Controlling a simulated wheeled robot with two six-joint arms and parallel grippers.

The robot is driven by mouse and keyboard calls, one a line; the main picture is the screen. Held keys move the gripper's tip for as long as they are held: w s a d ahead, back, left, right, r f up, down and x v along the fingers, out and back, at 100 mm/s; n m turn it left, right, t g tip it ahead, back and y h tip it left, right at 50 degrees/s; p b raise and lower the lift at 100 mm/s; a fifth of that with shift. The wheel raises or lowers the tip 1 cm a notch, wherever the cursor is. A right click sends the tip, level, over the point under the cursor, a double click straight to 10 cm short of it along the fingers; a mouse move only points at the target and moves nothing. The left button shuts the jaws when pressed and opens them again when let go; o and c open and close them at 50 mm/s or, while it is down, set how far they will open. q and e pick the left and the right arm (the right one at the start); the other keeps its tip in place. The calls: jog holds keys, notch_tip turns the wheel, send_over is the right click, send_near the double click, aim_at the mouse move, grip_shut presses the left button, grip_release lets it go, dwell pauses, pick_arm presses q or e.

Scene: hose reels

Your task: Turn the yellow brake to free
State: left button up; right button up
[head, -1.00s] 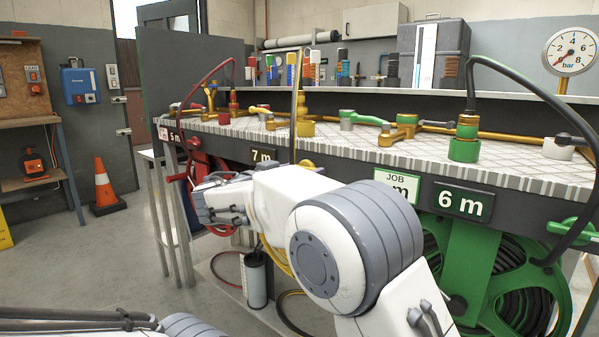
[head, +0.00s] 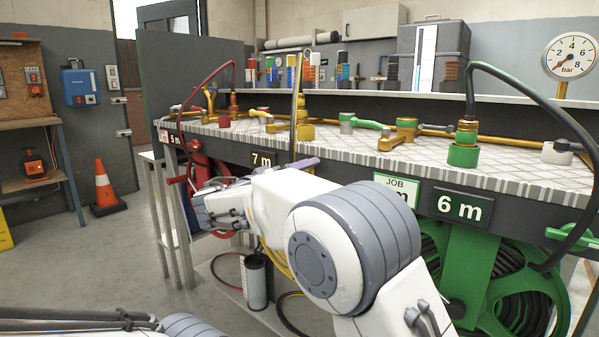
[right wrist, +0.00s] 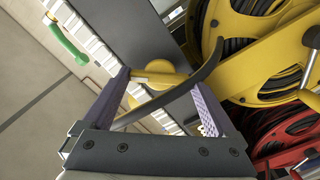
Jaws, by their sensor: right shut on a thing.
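The yellow brake (right wrist: 152,77) shows in the right wrist view as a short bar with a rounded yellow part, at the front of the bench near the yellow reel (right wrist: 252,25). My right gripper (right wrist: 160,81) has its purple fingers on either side of the brake and is shut on it. A dark hose crosses in front of part of it. In the head view a purple fingertip (head: 303,163) shows above my right arm, below and right of the 7 m sign (head: 262,158). My arm hides the brake there. My left gripper is outside the views.
A green reel (head: 462,260) stands under the 6 m sign (head: 463,204); a red reel (head: 196,172) is at the left. Valves and hose fittings stand on the bench top (head: 500,165). A dark hose (head: 525,90) arches at the right.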

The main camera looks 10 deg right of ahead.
jog(key=n+p, duration=0.3)
jog(key=n, duration=0.2)
jog(key=shift+n+p, duration=1.1)
jog(key=shift+n, duration=0.5)
jog(key=shift+f, duration=0.1)
jog(key=o, duration=1)
jog(key=shift+a, duration=0.1)
jog(key=p+v, duration=0.2)
jog(key=v, duration=0.8)
jog(key=shift+s+a, duration=0.15)
jog(key=shift+s, duration=0.05)
